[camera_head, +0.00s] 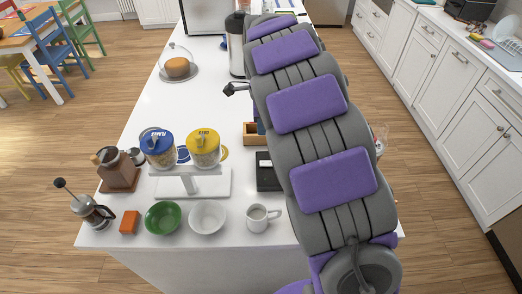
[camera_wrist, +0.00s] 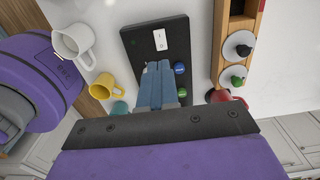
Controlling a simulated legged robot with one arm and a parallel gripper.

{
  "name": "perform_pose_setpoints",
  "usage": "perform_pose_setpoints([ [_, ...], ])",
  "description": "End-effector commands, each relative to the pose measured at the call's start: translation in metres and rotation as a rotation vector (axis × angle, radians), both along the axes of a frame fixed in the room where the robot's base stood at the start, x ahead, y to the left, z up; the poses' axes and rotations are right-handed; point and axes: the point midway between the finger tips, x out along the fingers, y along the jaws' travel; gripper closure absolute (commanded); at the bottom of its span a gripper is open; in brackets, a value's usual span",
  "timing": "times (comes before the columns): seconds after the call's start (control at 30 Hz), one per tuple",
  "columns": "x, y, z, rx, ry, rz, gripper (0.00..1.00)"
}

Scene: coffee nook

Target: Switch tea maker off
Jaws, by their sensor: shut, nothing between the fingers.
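A flat black device with a white label (camera_wrist: 150,27) lies in the wrist view and is probably the tea maker. It has a blue button (camera_wrist: 180,69) and a green button (camera_wrist: 183,92) on its right side. My gripper (camera_wrist: 158,68) is shut and empty, its blue-grey fingers over the device just left of the buttons. I cannot tell whether the fingertips touch it. In the head view a black box (camera_head: 265,172) shows partly behind my arm, probably the same device. My gripper is hidden or not clear there.
In the wrist view, a wooden holder (camera_wrist: 221,40) stands right of the device, with white mug (camera_wrist: 75,43) and yellow mug (camera_wrist: 101,86) to the left. On the white counter (camera_head: 140,105) stand jars, bowls, a French press (camera_head: 92,212) and a glass dome (camera_head: 178,62).

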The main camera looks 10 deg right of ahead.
Motion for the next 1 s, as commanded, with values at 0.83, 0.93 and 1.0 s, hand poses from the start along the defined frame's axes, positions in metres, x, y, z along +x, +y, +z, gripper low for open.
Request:
perform_pose_setpoints([
  [0.83, -0.003, -0.014, -0.005, -0.001, 0.001, 0.001, 1.00],
  [0.93, -0.003, -0.013, -0.005, -0.001, 0.001, 0.001, 1.00],
  [1.0, -0.003, -0.013, -0.005, -0.002, 0.000, 0.001, 1.00],
])
